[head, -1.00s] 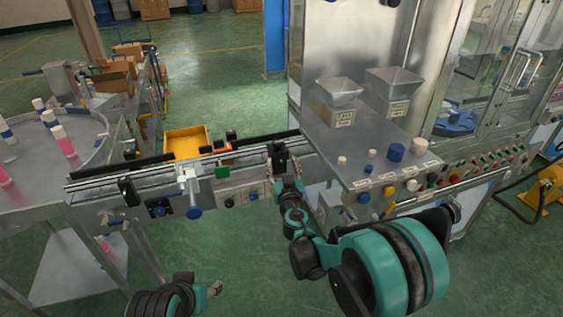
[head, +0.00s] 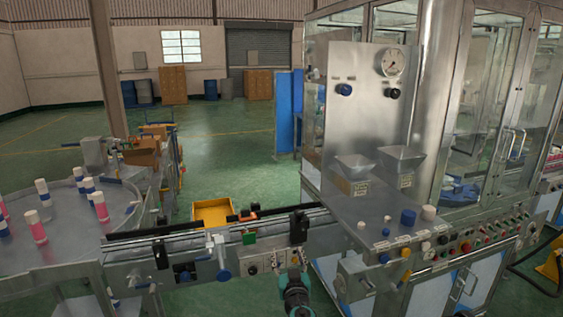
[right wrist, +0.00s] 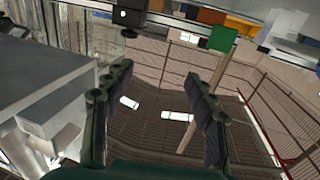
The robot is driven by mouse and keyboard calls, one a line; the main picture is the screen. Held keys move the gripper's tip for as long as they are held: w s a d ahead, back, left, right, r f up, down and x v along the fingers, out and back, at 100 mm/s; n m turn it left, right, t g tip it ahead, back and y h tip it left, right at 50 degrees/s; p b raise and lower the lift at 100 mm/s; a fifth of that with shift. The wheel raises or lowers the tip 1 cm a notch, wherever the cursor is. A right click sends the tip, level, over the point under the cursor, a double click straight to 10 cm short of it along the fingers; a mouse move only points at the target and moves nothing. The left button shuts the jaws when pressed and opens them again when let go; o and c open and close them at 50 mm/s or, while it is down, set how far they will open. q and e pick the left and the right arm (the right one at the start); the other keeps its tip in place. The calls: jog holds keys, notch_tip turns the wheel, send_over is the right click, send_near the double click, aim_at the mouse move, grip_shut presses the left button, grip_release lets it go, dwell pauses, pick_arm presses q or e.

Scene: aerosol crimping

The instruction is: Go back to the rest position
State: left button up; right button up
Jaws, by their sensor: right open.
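My right gripper (head: 297,272) shows at the bottom centre of the head view, teal and black, just in front of the conveyor's near side. In the right wrist view its two dark fingers (right wrist: 160,82) stand wide apart with nothing between them. The conveyor (head: 190,233) runs across the middle of the head view. My left gripper is not in the head view.
The crimping machine's metal shelf (head: 345,207) with two hoppers, caps and a row of buttons stands at the right. A round table (head: 60,240) with several pink and blue cans is at the left. A yellow bin (head: 212,212) sits behind the conveyor. Green floor is free beyond.

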jog(key=s+d+r+m+g+h, duration=0.2)
jog(key=s+d+h, duration=0.1)
jog(key=s+d, duration=0.45)
jog(key=s+d+r+m+g+h, duration=0.2)
jog(key=s+d+r+h, duration=0.1)
jog(key=s+d, duration=0.5)
jog(key=s+f+n+g+y, duration=0.1)
jog(key=s+f, duration=0.4)
jog(key=s, duration=0.6)
jog(key=s+f+n+g+y, duration=0.1)
jog(key=s+f+g, duration=0.4)
jog(key=s, duration=0.7)
jog(key=shift+s+f+n+g+y, duration=0.2)
jog(key=shift+f+n+g+y, duration=0.15)
jog(key=shift+y, duration=0.55)
jog(key=shift+w+r, duration=0.1)
jog(key=shift+w, duration=0.05)
